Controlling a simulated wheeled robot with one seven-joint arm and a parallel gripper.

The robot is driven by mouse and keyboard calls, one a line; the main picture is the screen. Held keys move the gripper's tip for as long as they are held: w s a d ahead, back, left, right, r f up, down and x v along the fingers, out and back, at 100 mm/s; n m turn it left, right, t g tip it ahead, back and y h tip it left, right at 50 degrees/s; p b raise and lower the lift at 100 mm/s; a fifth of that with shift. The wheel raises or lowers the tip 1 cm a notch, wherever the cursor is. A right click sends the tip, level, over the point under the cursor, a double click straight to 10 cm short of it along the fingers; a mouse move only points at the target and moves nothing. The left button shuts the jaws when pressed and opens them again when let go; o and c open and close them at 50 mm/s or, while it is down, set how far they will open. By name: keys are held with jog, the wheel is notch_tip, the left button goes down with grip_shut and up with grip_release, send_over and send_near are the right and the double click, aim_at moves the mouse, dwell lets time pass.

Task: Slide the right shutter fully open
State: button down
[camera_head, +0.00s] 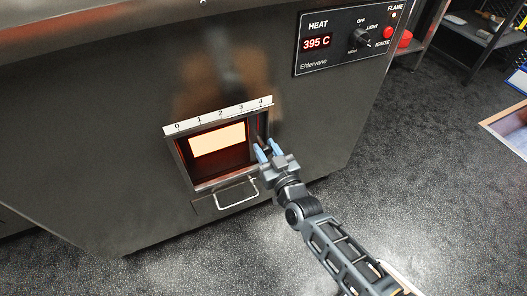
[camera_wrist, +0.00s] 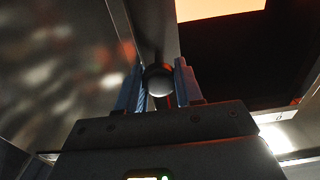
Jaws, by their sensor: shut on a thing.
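The right shutter (camera_head: 261,124) is a narrow dark metal strip showing at the right end of the oven's low opening, under the 4 on the number scale. My gripper (camera_head: 267,151) is at the opening's lower right, its blue fingers pointing at the shutter. In the wrist view my gripper (camera_wrist: 160,86) is shut on a dark round knob (camera_wrist: 158,80), with one blue finger on each side. In the head view the fingers mostly hide the knob. The opening left of the shutter is clear, with a bright glowing patch (camera_head: 217,138) inside.
A white scale (camera_head: 218,115) marked 0 to 4 runs above the opening. A wire handle (camera_head: 237,193) sticks out below it. The control panel (camera_head: 350,38) at upper right reads 395 C. A wooden-edged box (camera_head: 508,127) stands at far right. The dark floor between is clear.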

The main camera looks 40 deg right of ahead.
jog(key=c, duration=0.8)
grip_release()
jog(key=shift+s+d, duration=0.1)
jog(key=shift+d, duration=0.2)
jog(key=shift+o, duration=0.2)
jog(key=shift+a, duration=0.1)
jog(key=p+v, duration=0.1)
jog(key=v, duration=0.6)
jog(key=shift+s+p, duration=0.3)
jog(key=shift+s, duration=0.05)
jog(key=shift+a, duration=0.1)
jog(key=s+a+r+n+g+y, duration=0.1)
jog(key=s+a+r+y, duration=0.15)
jog(key=s+r, duration=0.45)
jog(key=s+a+r+n+y, duration=0.1)
jog(key=s+a+r, duration=0.25)
jog(key=s, duration=0.65)
jog(key=s+a+r+n+g+y, duration=0.1)
jog(key=s+a+r, duration=0.3)
jog(key=s, duration=0.5)
notch_tip(320, 180, up, 26)
jog(key=s+y+p, duration=0.1)
jog(key=s+p, duration=0.1)
jog(key=p, duration=1.9)
jog(key=shift+s+a+r+n, duration=0.15)
jog(key=shift+s+r+n, duration=0.05)
jog(key=shift+r+n, duration=0.1)
